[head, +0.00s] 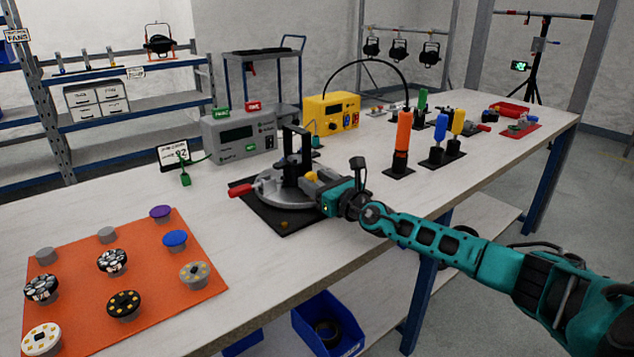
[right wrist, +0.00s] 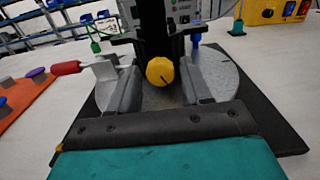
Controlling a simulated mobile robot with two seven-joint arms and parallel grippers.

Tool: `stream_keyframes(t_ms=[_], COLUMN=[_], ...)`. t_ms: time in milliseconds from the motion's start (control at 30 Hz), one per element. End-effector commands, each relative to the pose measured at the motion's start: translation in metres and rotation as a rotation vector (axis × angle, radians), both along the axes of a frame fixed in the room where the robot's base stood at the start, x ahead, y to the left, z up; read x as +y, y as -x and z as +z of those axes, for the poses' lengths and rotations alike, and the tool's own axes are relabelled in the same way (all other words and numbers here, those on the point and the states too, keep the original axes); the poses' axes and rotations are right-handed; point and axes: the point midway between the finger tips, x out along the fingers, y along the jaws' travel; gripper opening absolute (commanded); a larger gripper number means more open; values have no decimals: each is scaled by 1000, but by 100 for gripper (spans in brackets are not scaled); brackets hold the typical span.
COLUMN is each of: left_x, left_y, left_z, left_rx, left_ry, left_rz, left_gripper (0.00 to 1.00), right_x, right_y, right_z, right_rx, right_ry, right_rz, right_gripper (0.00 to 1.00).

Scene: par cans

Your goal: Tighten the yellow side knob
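The yellow side knob (head: 311,176) sits on the side of a fixture with a round grey plate (head: 268,184) and a dark upright post. In the right wrist view the knob (right wrist: 160,71) is round, with a thin dark line on its face. My right gripper (head: 325,190) reaches in from the right, close to the knob. In the right wrist view its two grey fingers (right wrist: 158,88) are spread, one on each side of the knob, with visible gaps. The gripper is open and holds nothing. My left gripper is not in view.
The fixture stands on a black mat (head: 295,222), with a red handle (head: 240,190) at left. Behind are a grey meter box (head: 240,135) and a yellow box (head: 330,112). An orange screwdriver (head: 403,130) stands right. An orange mat (head: 150,290) holds several discs at front left.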

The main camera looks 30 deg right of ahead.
Motion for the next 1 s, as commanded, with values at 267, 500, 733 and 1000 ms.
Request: stream_keyframes(t_ms=[267, 500, 733, 1000], left_x=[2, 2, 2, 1], left_y=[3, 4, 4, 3], left_z=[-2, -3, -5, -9], left_rx=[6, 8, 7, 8], left_ry=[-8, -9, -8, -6], left_rz=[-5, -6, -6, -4], left_gripper=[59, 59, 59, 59], right_x=[0, 0, 0, 0], right_y=[0, 0, 0, 0], right_z=[0, 0, 0, -1], right_rx=[0, 0, 2, 15], right_ry=[0, 0, -35, -188], right_rz=[0, 0, 0, 0], right_gripper=[21, 2, 2, 2])
